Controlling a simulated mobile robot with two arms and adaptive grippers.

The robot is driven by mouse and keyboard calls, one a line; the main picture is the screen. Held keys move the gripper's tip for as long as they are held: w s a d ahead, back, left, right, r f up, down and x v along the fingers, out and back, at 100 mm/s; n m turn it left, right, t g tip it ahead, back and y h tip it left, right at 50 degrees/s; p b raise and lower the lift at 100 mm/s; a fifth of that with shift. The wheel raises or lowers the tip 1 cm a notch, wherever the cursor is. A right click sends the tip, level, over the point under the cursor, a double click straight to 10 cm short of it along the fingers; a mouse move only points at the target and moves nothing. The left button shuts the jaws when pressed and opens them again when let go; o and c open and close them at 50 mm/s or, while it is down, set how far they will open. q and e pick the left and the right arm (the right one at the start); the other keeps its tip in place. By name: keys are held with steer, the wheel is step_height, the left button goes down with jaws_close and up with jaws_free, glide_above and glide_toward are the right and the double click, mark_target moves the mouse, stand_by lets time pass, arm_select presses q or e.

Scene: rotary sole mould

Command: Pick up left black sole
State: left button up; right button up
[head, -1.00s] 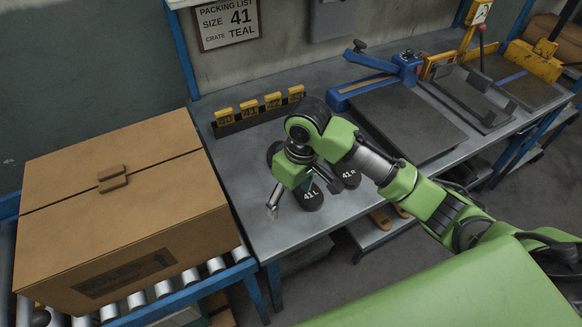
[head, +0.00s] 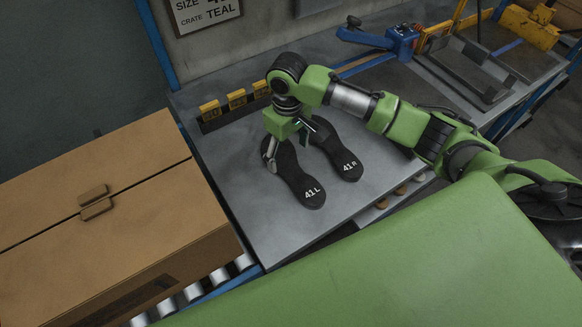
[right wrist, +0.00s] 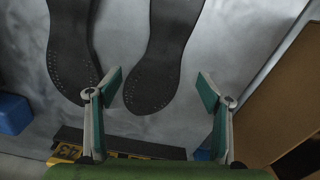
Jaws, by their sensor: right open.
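The left black sole, marked 41 L (head: 307,190), lies flat on the grey bench, pointing away from me. The right sole, marked 41 R (head: 348,165), lies beside it. My right gripper (head: 290,148) is over the far end of the left sole and hides part of it. In the right wrist view my right gripper (right wrist: 160,82) is open, with the end of the left sole (right wrist: 155,75) between its fingers. One finger is by the gap between that sole and the right sole (right wrist: 68,45). Whether the fingers touch the sole cannot be told. My left gripper is out of view.
A brown carton (head: 100,240) stands on rollers left of the bench (head: 235,165). A dark rack with yellow number tags (head: 210,109) is behind the soles. A blue-handled tool (head: 395,42) stands at the back right. The bench in front of the left sole is clear.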

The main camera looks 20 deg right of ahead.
mark_target(290, 168)
steer(key=shift+s+d+f+p, duration=0.1)
steer(key=shift+s+f+p, duration=0.1)
steer(key=shift+f, duration=0.15)
steer(key=shift+s+f+p, duration=0.1)
steer(key=shift+f+p, duration=0.1)
steer(key=shift+f, duration=0.1)
step_height(290, 168, down, 4)
steer(key=shift+s+r+p, duration=0.1)
steer(key=shift+r+p, duration=0.15)
steer(key=shift+p, duration=0.15)
steer(key=shift+d+f, duration=0.1)
steer(key=shift+f, duration=0.1)
steer(key=c, duration=1.3)
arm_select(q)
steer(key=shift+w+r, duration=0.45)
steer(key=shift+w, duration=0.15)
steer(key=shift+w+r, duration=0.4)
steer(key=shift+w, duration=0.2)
arm_select(e)
steer(key=shift+c, duration=0.2)
